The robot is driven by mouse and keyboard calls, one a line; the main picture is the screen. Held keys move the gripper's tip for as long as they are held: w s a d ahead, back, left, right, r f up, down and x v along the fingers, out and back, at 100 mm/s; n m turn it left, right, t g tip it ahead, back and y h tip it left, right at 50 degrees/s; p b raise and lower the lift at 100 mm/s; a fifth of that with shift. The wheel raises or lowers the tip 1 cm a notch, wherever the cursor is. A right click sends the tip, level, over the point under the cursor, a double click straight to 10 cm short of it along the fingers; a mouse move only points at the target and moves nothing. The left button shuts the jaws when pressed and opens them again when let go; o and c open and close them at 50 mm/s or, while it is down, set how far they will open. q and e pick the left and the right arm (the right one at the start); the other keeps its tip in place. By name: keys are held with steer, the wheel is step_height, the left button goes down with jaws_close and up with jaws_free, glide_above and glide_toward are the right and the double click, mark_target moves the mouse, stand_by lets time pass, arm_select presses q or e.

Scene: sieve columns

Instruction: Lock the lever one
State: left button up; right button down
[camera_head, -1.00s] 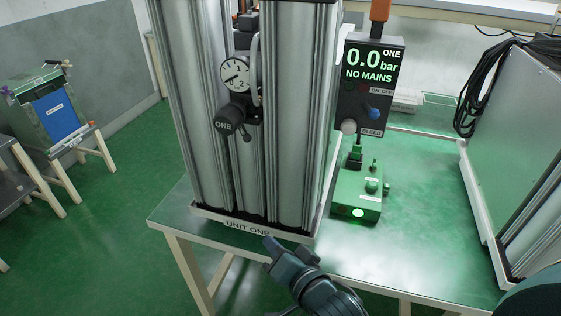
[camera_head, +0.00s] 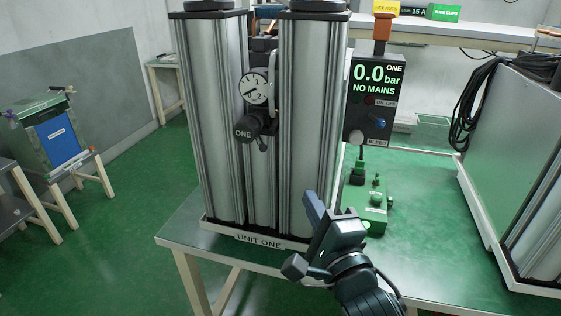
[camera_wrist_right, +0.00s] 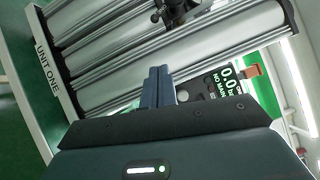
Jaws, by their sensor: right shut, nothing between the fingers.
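The valve marked ONE (camera_head: 246,131) is a black knob with a small lever (camera_head: 263,144) hanging below its right side. It sits under a round dial gauge (camera_head: 255,88) between the metal columns of unit one (camera_head: 313,130). In the right wrist view the black valve (camera_wrist_right: 178,12) is partly cut off at the top edge. My right gripper (camera_head: 311,203) is shut and empty, in front of the lower right column, below and right of the lever and apart from it. Its closed fingers also show in the right wrist view (camera_wrist_right: 158,85). My left gripper is not in view.
A control box (camera_head: 375,100) reads "0.0 bar, NO MAINS" right of the columns. A green box (camera_head: 372,218) stands on the table (camera_head: 430,235) behind my right gripper. A large cabinet (camera_head: 515,150) with coiled black cable stands at the right. The space before the valve is clear.

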steer(key=p, duration=0.2)
glide_toward(260, 142)
steer(key=w+d, duration=0.1)
steer(key=w+d+f, duration=0.1)
steer(key=w, duration=0.1)
steer(key=w+d, duration=0.1)
steer(key=d, duration=0.1)
steer(key=shift+w+f, duration=0.25)
steer(key=shift+f, duration=0.05)
steer(key=a, duration=0.1)
steer(key=w+a, duration=0.1)
steer(key=a, duration=0.1)
steer(key=shift+w+r+p, duration=0.25)
steer(key=shift+w+p, duration=0.05)
steer(key=shift+w, duration=0.05)
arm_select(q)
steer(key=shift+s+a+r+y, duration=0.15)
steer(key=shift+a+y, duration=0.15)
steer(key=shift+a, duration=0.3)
arm_select(e)
steer(key=shift+w+a, duration=0.2)
steer(key=shift+a, duration=0.05)
steer(key=shift+d, duration=0.1)
